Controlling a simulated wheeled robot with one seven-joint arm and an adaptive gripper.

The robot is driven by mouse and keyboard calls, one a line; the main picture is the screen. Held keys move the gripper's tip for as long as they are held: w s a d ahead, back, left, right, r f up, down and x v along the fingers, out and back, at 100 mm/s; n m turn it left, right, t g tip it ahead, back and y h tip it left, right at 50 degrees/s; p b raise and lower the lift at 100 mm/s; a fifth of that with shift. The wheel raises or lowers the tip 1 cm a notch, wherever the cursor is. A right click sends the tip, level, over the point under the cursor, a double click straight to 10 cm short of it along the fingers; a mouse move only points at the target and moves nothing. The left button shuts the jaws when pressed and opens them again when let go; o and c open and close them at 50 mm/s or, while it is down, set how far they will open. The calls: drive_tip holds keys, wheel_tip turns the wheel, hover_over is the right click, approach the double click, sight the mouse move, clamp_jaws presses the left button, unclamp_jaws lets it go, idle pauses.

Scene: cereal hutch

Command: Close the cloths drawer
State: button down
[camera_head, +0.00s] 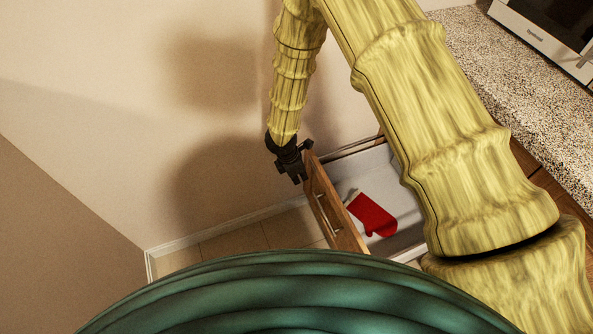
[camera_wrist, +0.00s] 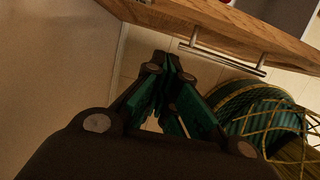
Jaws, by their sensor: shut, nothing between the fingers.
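The drawer stands pulled out, with its wooden front (camera_head: 327,205) facing left and a pale interior. A red cloth item (camera_head: 372,214), shaped like a mitt, lies inside it. My gripper (camera_head: 297,177) is shut and empty, just outside the drawer front near its far top corner; I cannot tell whether it touches. In the wrist view my gripper (camera_wrist: 172,62) points toward the wooden drawer front (camera_wrist: 240,30), whose metal bar handle (camera_wrist: 222,57) lies to the right of the fingertips. My arm hides part of the drawer's right side.
A speckled countertop (camera_head: 520,90) runs along the right, with a microwave (camera_head: 550,32) on it. A bare wall (camera_head: 130,110) stands close on the left. Some tiled floor (camera_head: 235,238) is clear between the wall and the drawer.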

drive_tip(key=shift+w+d+f, duration=0.25)
drive_tip(key=shift+d+f, duration=0.3)
drive_tip(key=shift+d, duration=0.2)
drive_tip(key=shift+w+d+f, duration=0.3)
drive_tip(key=shift+d+f, duration=0.25)
drive_tip(key=shift+d, duration=0.2)
drive_tip(key=shift+w+d+f, duration=0.25)
drive_tip(key=shift+d+f, duration=0.3)
drive_tip(key=shift+d, duration=0.2)
drive_tip(key=shift+d, duration=0.1)
